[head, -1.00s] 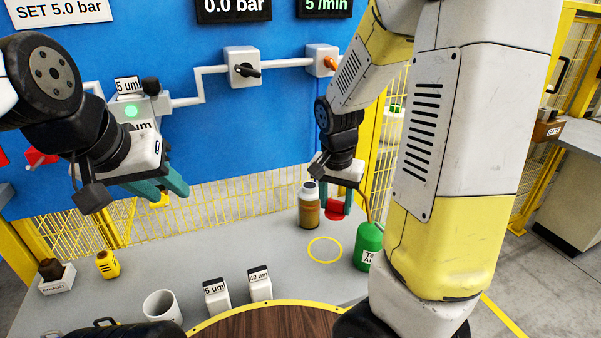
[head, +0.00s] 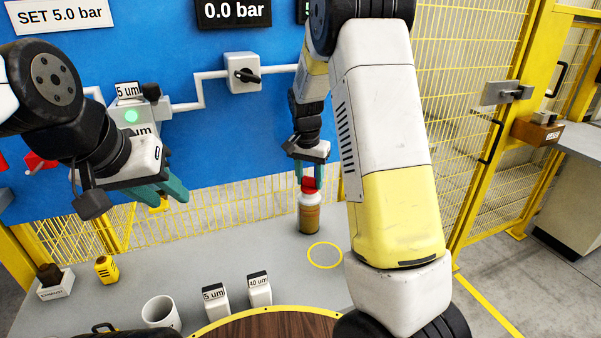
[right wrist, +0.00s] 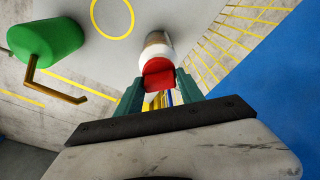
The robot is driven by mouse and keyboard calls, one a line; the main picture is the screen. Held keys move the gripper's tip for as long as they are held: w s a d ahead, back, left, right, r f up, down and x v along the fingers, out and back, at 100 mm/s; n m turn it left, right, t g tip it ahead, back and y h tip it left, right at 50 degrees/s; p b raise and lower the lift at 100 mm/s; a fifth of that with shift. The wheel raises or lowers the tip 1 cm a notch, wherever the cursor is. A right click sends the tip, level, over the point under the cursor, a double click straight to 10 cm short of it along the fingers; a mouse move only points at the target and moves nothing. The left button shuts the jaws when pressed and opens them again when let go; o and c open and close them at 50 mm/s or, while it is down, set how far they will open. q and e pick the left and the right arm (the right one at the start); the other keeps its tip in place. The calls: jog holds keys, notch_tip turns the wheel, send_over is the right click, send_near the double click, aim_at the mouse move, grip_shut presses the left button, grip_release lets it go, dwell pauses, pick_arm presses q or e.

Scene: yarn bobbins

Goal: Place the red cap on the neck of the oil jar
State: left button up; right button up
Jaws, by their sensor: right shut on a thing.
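The red cap (head: 309,184) is between the fingers of my right gripper (head: 308,180), which is shut on it. In the right wrist view the red cap (right wrist: 158,73) shows between the two green fingertips (right wrist: 158,88). The oil jar (head: 309,214), amber with a white top, stands upright on the table directly below the cap. In the right wrist view the jar (right wrist: 156,45) lies just beyond the cap. The cap hides the jar's neck, so I cannot tell whether they touch. My left gripper (head: 172,190) hangs over the table at left, fingers slightly apart and empty.
A yellow ring (head: 325,255) marks the table in front of the jar. A green oil can (right wrist: 45,40) with a brown spout shows in the right wrist view. Two white filter boxes (head: 215,299) and a white mug (head: 161,312) stand toward the front. A yellow mesh fence is behind.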

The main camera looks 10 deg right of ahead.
aim_at(307, 189)
jog(key=shift+f, duration=0.15)
jog(key=o, duration=1.3)
notch_tip(307, 189, up, 11)
jog(key=s+a, duration=0.1)
jog(key=shift+s+a+r+n+t+y, duration=0.1)
jog(key=shift+s+r+n+t+y, duration=0.7)
jog(key=shift+s, duration=3.75)
jog(key=shift+s+a+r+n+t+y, duration=0.15)
jog(key=shift+s+r+n+t, duration=1.1)
jog(key=shift+s, duration=3.35)
jog(key=shift+s+r+n+t+y, duration=0.45)
jog(key=shift+s+r+n, duration=1.2)
jog(key=shift+s, duration=2.9)
